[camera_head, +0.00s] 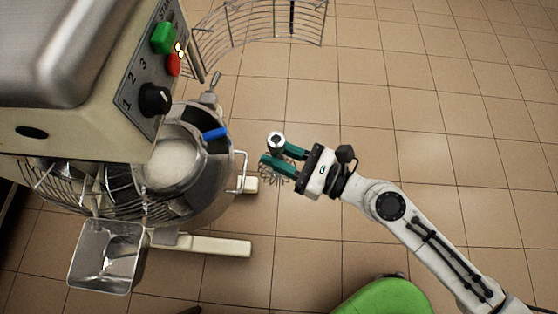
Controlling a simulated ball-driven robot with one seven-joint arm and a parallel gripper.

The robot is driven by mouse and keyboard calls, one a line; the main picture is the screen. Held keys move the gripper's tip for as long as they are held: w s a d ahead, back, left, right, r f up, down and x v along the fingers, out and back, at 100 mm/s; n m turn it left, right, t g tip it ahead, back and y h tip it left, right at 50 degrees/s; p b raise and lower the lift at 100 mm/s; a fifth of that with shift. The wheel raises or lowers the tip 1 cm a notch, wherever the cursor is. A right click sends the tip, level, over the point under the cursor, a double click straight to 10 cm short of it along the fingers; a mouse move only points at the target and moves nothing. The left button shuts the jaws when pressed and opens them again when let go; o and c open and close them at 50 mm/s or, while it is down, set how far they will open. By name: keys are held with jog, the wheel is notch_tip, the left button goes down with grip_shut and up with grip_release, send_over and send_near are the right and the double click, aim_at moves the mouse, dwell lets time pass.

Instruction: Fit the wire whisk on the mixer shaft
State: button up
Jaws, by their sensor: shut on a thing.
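My gripper (283,158) has its green fingers shut on the top hub of the wire whisk (275,177). The whisk's round metal hub stands up between the fingertips, and its wires hang below, partly hidden by the fingers. The whisk is held over the floor, to the right of the mixer bowl (223,196) and apart from it. The mixer (60,125) is at the left, with a cream head and a control panel. The mixer shaft cannot be made out; the head covers the area beneath it.
A wire guard (262,22) sticks out at the top. A metal chute (106,257) and a bowl handle (242,172) are on the mixer's near side. A mixer foot (205,245) reaches out on the floor. A green object (385,298) is at the bottom. Tiled floor at the right is clear.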

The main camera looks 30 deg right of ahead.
jog(key=shift+s+a+r+n+g+y, duration=0.4)
jog(key=shift+s+a+r+y, duration=0.1)
jog(key=shift+s+y, duration=0.2)
jog(key=shift+w+a+r, duration=0.15)
jog(key=shift+w+a, duration=0.05)
jog(key=shift+a, duration=0.05)
jog(key=s+a+p+x, duration=0.1)
jog(key=p+x, duration=0.5)
jog(key=x, duration=2.3)
jog(key=shift+s+a+r, duration=0.2)
jog(key=shift+a+r, duration=0.05)
jog(key=shift+a, duration=0.45)
jog(key=shift+p, duration=0.55)
dwell(0.4)
jog(key=shift+r+p, duration=1)
jog(key=shift+p, duration=0.3)
dwell(1.2)
